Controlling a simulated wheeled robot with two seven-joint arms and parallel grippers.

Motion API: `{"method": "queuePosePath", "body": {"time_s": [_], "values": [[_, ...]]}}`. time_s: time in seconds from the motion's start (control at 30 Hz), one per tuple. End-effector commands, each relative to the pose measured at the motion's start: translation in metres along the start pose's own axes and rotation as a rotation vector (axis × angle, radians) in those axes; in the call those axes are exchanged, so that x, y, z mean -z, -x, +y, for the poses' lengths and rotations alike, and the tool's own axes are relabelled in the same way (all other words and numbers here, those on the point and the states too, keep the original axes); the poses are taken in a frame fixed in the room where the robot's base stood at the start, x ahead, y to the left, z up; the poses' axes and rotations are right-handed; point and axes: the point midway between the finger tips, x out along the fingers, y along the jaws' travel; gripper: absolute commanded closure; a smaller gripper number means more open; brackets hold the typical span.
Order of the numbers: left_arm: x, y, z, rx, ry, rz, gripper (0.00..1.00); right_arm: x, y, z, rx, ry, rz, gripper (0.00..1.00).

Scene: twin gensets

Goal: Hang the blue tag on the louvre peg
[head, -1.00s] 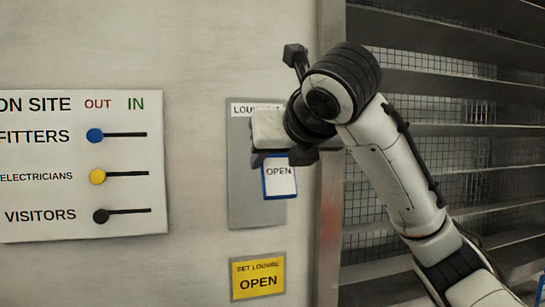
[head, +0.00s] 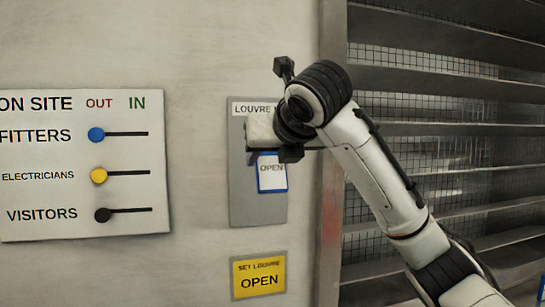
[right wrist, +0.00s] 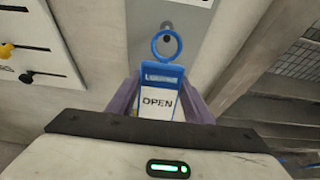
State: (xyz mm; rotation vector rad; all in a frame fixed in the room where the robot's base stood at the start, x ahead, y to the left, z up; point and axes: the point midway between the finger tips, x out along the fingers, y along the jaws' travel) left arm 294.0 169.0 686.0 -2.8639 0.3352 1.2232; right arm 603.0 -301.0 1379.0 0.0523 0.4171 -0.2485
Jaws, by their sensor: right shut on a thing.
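The blue tag (head: 271,174), with a white "OPEN" panel, hangs from my right gripper (head: 262,154) in front of the grey louvre board (head: 247,205). In the right wrist view the tag (right wrist: 158,101) stands between the purple fingers of my right gripper (right wrist: 160,108), which is shut on it. Its blue ring (right wrist: 154,46) points up towards the board. A small round grey peg (right wrist: 168,27) shows at the ring's top; I cannot tell whether the ring is around it or only in front. In the head view my gripper hides the peg. My left gripper is not in view.
A yellow "SET LOUVRE OPEN" sign (head: 258,277) is below the board. A white sign board with coloured sliders (head: 80,235) is on the wall to the left. The louvre slats (head: 440,93) are to the right, behind my arm.

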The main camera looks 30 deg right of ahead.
Motion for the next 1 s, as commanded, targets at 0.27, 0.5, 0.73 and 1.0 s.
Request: {"method": "queuePosePath", "body": {"time_s": [0.27,0.5,0.73,1.0], "values": [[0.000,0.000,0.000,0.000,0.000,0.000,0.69,-0.005,-0.016,-0.001,0.001,-0.002,0.001,0.75],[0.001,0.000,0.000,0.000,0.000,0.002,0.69,-0.010,-0.030,0.000,0.000,-0.002,0.002,0.75],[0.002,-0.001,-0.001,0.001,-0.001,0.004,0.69,-0.009,-0.041,-0.001,0.001,-0.001,0.000,0.75],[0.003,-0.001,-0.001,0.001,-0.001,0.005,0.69,-0.007,-0.045,-0.001,0.001,0.000,0.000,0.75]]}}
